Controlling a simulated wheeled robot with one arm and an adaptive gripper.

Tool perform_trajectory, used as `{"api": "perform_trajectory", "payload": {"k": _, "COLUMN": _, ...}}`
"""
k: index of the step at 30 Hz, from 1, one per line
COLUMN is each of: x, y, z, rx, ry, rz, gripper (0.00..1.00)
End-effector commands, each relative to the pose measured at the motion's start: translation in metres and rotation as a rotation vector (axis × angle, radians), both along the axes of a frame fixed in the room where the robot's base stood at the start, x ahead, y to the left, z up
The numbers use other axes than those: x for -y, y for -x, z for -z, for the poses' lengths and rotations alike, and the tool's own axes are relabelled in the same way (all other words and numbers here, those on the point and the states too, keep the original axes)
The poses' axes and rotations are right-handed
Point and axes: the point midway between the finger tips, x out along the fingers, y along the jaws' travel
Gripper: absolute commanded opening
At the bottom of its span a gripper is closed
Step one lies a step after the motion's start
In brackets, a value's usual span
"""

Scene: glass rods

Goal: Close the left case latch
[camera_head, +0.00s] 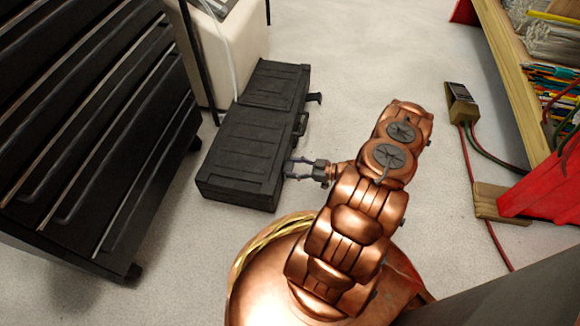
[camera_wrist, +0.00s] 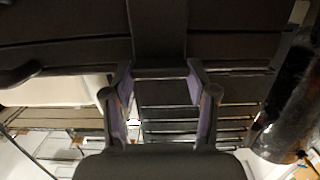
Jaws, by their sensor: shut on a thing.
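The black case (camera_head: 245,140) lies on the floor, its lid down. My gripper (camera_head: 288,168) is at the near end of the case's right-hand side in the head view. In the wrist view, the fingers of my gripper (camera_wrist: 160,72) flank a broad dark strap-like latch (camera_wrist: 158,35) and are shut on it. The gripper hides most of this latch in the head view, and I cannot tell its exact angle. The case's handle (camera_head: 301,123) is farther along the same side. A second latch (camera_head: 314,98) sticks out near the far end.
A black drawer cabinet (camera_head: 90,110) stands close on the left of the case. A cream box (camera_head: 228,50) is behind it. Clear floor (camera_head: 345,60) extends to the right, up to a wooden shelf (camera_head: 515,80) and a small block (camera_head: 461,103) with cables.

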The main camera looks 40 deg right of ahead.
Motion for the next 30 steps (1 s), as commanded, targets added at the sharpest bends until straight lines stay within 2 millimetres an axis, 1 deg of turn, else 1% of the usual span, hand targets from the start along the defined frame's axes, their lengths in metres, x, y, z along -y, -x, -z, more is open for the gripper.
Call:
{"api": "perform_trajectory", "payload": {"k": 6, "x": -0.001, "y": 0.0, "z": 0.0, "rx": 0.001, "ry": -0.003, "rz": -0.004, "gripper": 0.0}}
{"api": "perform_trajectory", "payload": {"k": 7, "x": -0.001, "y": 0.0, "z": 0.0, "rx": 0.001, "ry": -0.003, "rz": -0.004, "gripper": 0.61}}
{"api": "perform_trajectory", "payload": {"k": 13, "x": -0.001, "y": 0.0, "z": 0.0, "rx": 0.001, "ry": -0.002, "rz": -0.003, "gripper": 0.82}}
{"api": "perform_trajectory", "payload": {"k": 14, "x": -0.001, "y": 0.0, "z": 0.0, "rx": 0.001, "ry": -0.002, "rz": -0.003, "gripper": 0.83}}
{"api": "perform_trajectory", "payload": {"k": 24, "x": 0.001, "y": 0.001, "z": 0.0, "rx": 0.002, "ry": -0.001, "rz": -0.002, "gripper": 0.83}}
{"api": "perform_trajectory", "payload": {"k": 28, "x": 0.008, "y": 0.009, "z": -0.001, "rx": 0.003, "ry": 0.001, "rz": 0.001, "gripper": 0.83}}
{"api": "perform_trajectory", "payload": {"k": 30, "x": 0.014, "y": 0.017, "z": -0.003, "rx": 0.003, "ry": 0.002, "rz": 0.001, "gripper": 0.83}}
